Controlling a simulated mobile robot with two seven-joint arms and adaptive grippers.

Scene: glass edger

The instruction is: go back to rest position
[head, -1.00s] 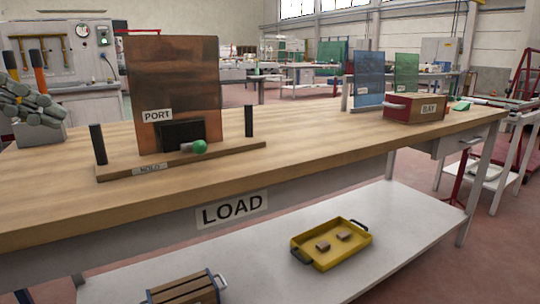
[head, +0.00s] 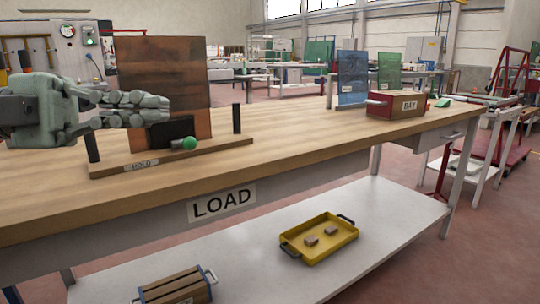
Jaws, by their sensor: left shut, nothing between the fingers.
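My left gripper (head: 135,109) reaches in from the left in the head view, above the wooden workbench (head: 280,160). Its fingers are shut with nothing between them and point right. It hangs in front of a brown panel (head: 185,65) that stands upright on a wooden base marked HOLD (head: 215,150). The fingers cover part of the panel, including where its label was. A black block with a green knob (head: 189,143) sits at the panel's foot, just below and right of the fingers. I cannot tell whether the fingers touch the panel. My right gripper is not in view.
Black posts (head: 236,118) stand on the base. A red-ended box marked BAY (head: 396,103) and blue (head: 352,77) and green panels (head: 389,70) stand at the bench's far right. The lower shelf holds a yellow tray (head: 320,252) and a wooden crate (head: 176,288). The bench middle is clear.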

